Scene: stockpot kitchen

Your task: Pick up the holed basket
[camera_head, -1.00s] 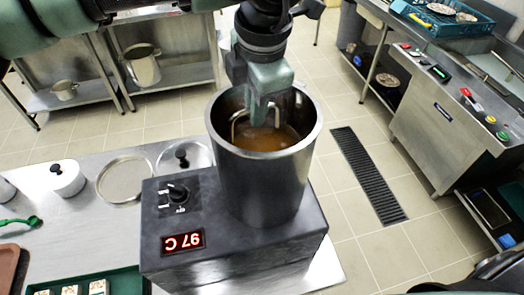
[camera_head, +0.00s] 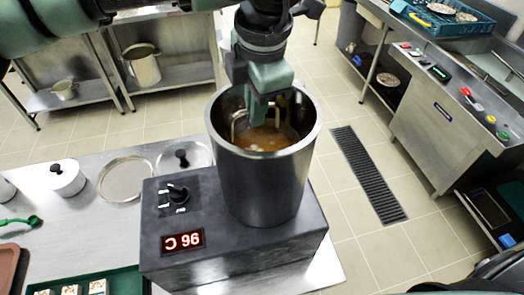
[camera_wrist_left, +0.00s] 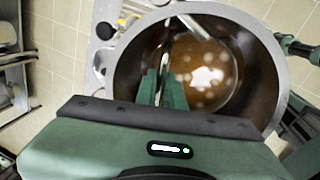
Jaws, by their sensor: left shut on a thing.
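The tall steel stockpot (camera_head: 262,180) stands on a dark heating unit and holds brown-orange liquid with pale patches on top. My left gripper (camera_head: 260,112) reaches down into its mouth from above. Its green fingers (camera_wrist_left: 165,88) are shut on the thin metal handle (camera_head: 240,122) of the holed basket. The handle also shows in the left wrist view (camera_wrist_left: 194,26), rising from the liquid. The basket's body is mostly hidden in the pot and liquid, so its holes cannot be made out. My right gripper is not clearly in view.
The heating unit (camera_head: 165,215) has a black knob and a red display. Open floor with a drain grate (camera_head: 368,175) lies to the right.

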